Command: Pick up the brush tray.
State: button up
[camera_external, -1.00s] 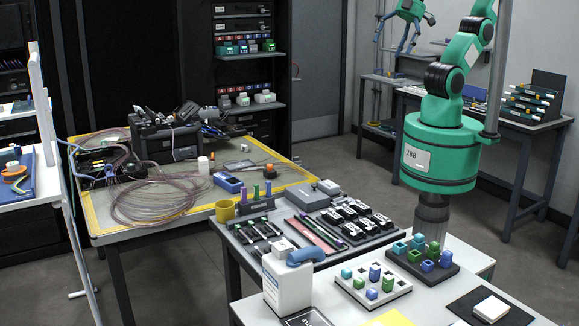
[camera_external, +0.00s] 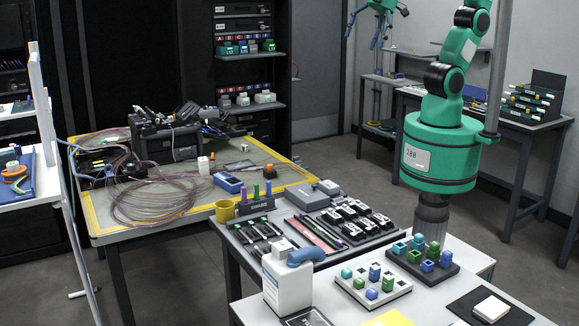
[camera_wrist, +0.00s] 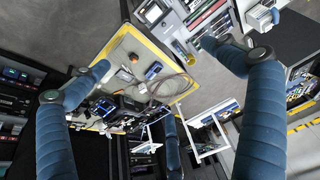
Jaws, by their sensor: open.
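My gripper (camera_external: 387,29) is raised at the top of the external view, well apart from the tables; its blue fingers also spread wide in the wrist view (camera_wrist: 155,55). It is open and empty. I cannot tell for sure which item is the brush tray. A small blue tray (camera_external: 228,183) lies on the yellow-edged table.
The yellow-edged table (camera_external: 100,213) holds coiled cables (camera_external: 150,203) and a dark machine (camera_external: 165,140). A yellow cup (camera_external: 225,211), a white bottle (camera_external: 287,285) and block boards (camera_external: 372,283) crowd the nearer tables. A thin post (camera_external: 497,75) stands beside my arm.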

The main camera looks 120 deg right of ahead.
jog(key=w+d+f+g, duration=0.1)
jog(key=w+d, duration=0.3)
jog(key=w, duration=0.3)
jog(key=w+d+f, duration=0.2)
jog(key=w+d, duration=0.3)
jog(key=w, duration=0.2)
jog(key=g, duration=0.4)
send_over(238, 165)
notch_tip(238, 165, down, 35)
jog(key=shift+s+d+p, duration=0.1)
jog(key=shift+d+p, duration=0.1)
jog(key=shift+p, duration=0.15)
jog(key=shift+f+b, duration=0.5)
jog(key=shift+f, duration=3.75)
